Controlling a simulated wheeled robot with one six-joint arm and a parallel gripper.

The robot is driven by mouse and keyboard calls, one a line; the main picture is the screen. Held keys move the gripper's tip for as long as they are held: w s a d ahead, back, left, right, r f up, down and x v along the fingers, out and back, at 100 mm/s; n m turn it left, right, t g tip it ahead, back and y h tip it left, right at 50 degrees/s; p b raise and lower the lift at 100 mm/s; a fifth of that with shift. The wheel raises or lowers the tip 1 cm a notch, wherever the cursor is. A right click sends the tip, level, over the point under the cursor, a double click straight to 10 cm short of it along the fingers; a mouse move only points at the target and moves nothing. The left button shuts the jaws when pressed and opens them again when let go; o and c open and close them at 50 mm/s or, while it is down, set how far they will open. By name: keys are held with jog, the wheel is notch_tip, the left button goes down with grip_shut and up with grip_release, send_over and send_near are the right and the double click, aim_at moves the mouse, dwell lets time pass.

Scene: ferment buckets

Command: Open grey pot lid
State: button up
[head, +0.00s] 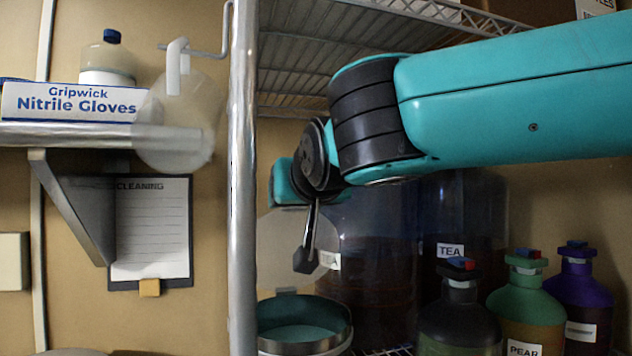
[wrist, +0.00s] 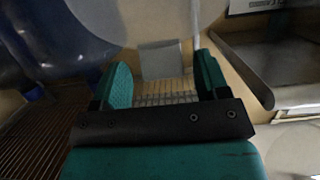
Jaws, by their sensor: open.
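A round pot (head: 320,345) with a grey rim and a teal inside stands at the bottom of the head view, its lower part cut off. Its top is open. A pale, see-through grey disc, seemingly its lid (head: 275,250), stands upright behind the rim. My gripper (head: 304,260) is in front of this disc, above the pot. In the wrist view my gripper (wrist: 160,88) has its two teal fingers apart. A grey tab (wrist: 160,60) below a pale disc (wrist: 175,18) shows beyond and between the fingertips. I cannot tell whether a finger touches it.
A metal post (head: 243,180) stands just left of the pot. Another pale disc (head: 175,130) hangs from a wall hook. Large dark TEA containers (head: 375,260) stand behind. Green (head: 525,300), purple (head: 585,295) and black (head: 458,325) bottles stand at right. A wire shelf (head: 300,60) is overhead.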

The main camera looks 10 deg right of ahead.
jog(key=b+v, duration=0.5)
jog(key=v, duration=1.1)
jog(key=shift+s, duration=0.3)
jog(key=shift+s+d, duration=0.1)
